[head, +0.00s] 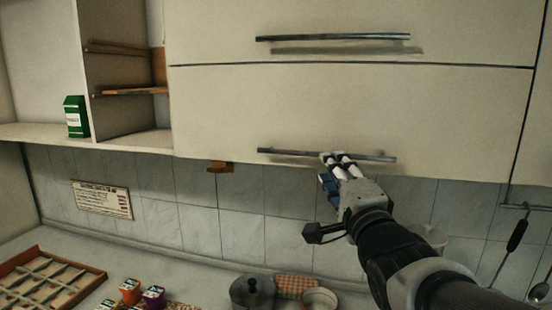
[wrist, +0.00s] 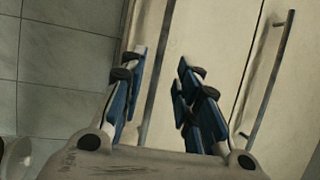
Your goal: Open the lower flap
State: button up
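The lower flap (head: 335,105) is a cream panel, closed flush under the upper flap (head: 350,25). Its metal bar handle (head: 290,153) runs along its bottom part. My gripper (head: 338,160) is at the right half of this handle, reaching up from below right. In the wrist view, my gripper (wrist: 162,62) is open, with blue-padded fingers apart. The lower handle (wrist: 159,60) passes between the fingers, nearer the left one, with a gap to the right one. Whether a finger touches the bar I cannot tell.
The upper handle (head: 333,37) is above. An open shelf with a green box (head: 75,116) stands at the left. Below are a dark pot (head: 252,292), a wooden tray (head: 50,281) and small boxes. Utensils hang at the right. Space before the flaps looks clear.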

jog(key=x, duration=0.6)
jog(key=shift+s, duration=0.1)
jog(key=shift+c, duration=0.2)
grip_shut()
dwell(0.5)
